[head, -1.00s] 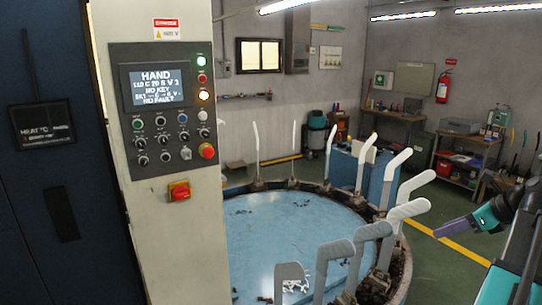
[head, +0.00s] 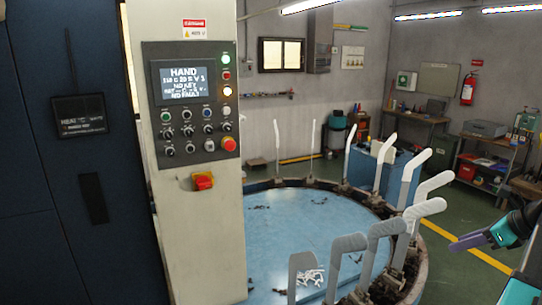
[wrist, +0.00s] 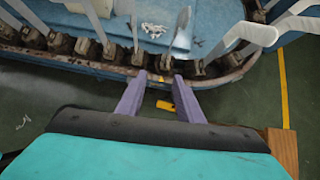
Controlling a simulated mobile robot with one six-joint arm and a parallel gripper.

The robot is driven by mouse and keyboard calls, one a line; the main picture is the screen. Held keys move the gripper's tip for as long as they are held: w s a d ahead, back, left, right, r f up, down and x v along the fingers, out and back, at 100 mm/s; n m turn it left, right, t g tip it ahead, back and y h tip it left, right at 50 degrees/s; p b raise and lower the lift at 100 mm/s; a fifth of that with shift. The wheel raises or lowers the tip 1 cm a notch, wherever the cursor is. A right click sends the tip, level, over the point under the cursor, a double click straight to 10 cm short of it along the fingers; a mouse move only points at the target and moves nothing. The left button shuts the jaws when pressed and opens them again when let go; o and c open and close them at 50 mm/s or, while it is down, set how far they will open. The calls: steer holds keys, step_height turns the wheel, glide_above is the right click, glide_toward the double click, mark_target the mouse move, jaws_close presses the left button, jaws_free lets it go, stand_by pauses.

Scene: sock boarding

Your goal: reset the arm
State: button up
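My gripper (head: 468,242) is at the right edge of the head view, at the end of my teal and dark arm. Its purple fingers point left toward the round blue boarding table, outside its rim and apart from the boards. In the wrist view my gripper (wrist: 160,88) shows two purple fingers spread apart with nothing between them. The table's rusty rim (wrist: 205,82) lies beyond the fingertips.
Upright white and grey sock boards (head: 387,160) ring the blue table (head: 300,225); crumpled white pieces lie on it. A control panel (head: 196,105) on a pale column stands left. Shelves (head: 485,160) stand at the back right. Green floor is open at right.

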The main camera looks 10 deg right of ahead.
steer(key=w+a+f+n+g+y+b, duration=0.15)
steer(key=a+f+n, duration=0.35)
steer(key=a+f, duration=0.65)
steer(key=w+a+f+n+g+b, duration=0.1)
steer(key=w+a+f+n+g, duration=0.35)
steer(key=f, duration=1.25)
steer(key=w+a+f+n+g+y+b, duration=0.1)
steer(key=a+f+n, duration=0.4)
steer(key=a+f, duration=0.75)
steer(key=s+a+f+n+g+h+b, duration=0.1)
steer(key=s+a+f+n+g, duration=0.1)
steer(key=s+a+f+n, duration=0.45)
steer(key=s+a+f+n+g+h, duration=0.15)
steer(key=a+f, duration=0.25)
steer(key=f, duration=0.5)
steer(key=s+a+f+n+g+h+b, duration=0.1)
steer(key=s+a+f+n, duration=0.3)
steer(key=s, duration=0.4)
steer(key=s+a+f+n+g+h+b, duration=0.1)
steer(key=s+a+f+n+g, duration=0.1)
steer(key=s+a+f+n, duration=0.2)
steer(key=s+f+n, duration=0.2)
steer(key=s+f, duration=0.2)
steer(key=s, duration=0.1)
steer(key=shift+s+f, duration=0.2)
steer(key=shift+f, duration=0.15)
